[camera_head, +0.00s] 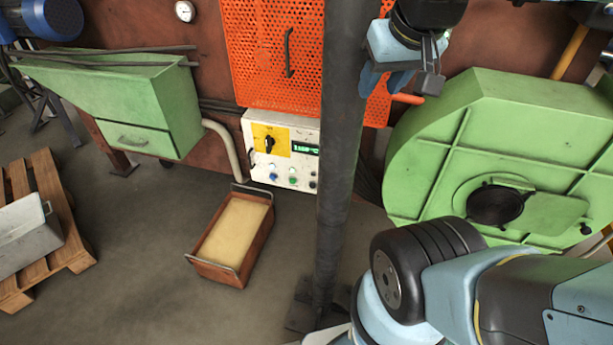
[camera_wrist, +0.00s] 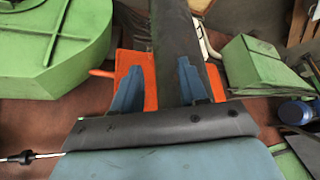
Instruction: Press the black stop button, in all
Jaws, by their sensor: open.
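The white control panel (camera_head: 283,150) is on the furnace wall, left of a dark vertical post. It has a black rotary switch on a yellow plate (camera_head: 271,140), a green-lit display (camera_head: 305,149) and several small buttons below. A small dark button (camera_head: 312,184) at the lower right looks black, but it is too small to be sure. My gripper (camera_head: 386,80) is high, right of the post and apart from the panel. In the wrist view my gripper (camera_wrist: 160,68) is open and empty, its blue fingers apart in front of the post. The panel's face is not visible there.
The dark post (camera_head: 342,150) stands between my gripper and the panel. An orange perforated guard (camera_head: 270,60) is above the panel. A green round housing (camera_head: 500,150) is at right. A sand-filled box (camera_head: 235,228) lies on the floor below the panel.

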